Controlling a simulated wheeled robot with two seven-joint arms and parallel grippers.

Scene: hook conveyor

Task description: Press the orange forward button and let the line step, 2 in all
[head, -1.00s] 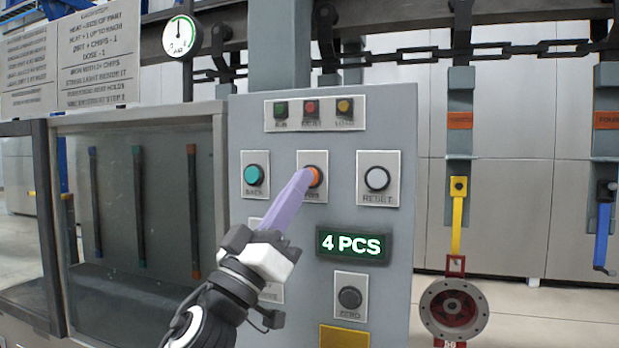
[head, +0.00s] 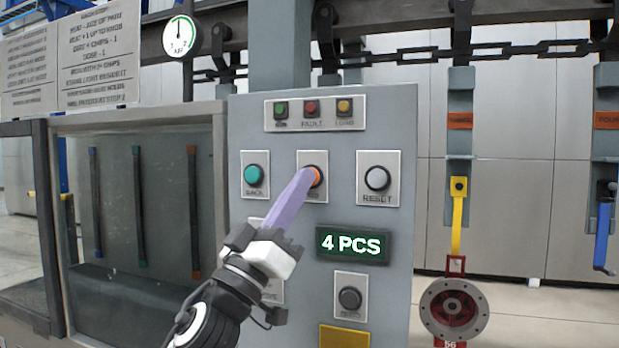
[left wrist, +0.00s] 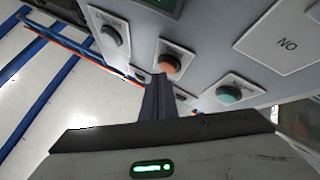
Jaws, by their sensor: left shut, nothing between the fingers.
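The orange forward button (head: 315,176) is on a pale plate in the upper middle of the grey control panel (head: 400,240). My left gripper (head: 304,176) is shut and empty, its purple fingers pointing up to the button's left edge in the head view. In the left wrist view the orange button (left wrist: 169,63) sits just past the fingertips (left wrist: 158,80). I cannot tell whether they touch it. The counter display (head: 352,245) reads 4 PCS. My right gripper is not in view.
A teal button (head: 253,175) is left of the orange one and a white reset button (head: 377,178) is right. A dark zero button (head: 350,298) is below. Hooks hang from a chain (head: 480,50); one holds a round flanged part (head: 455,308).

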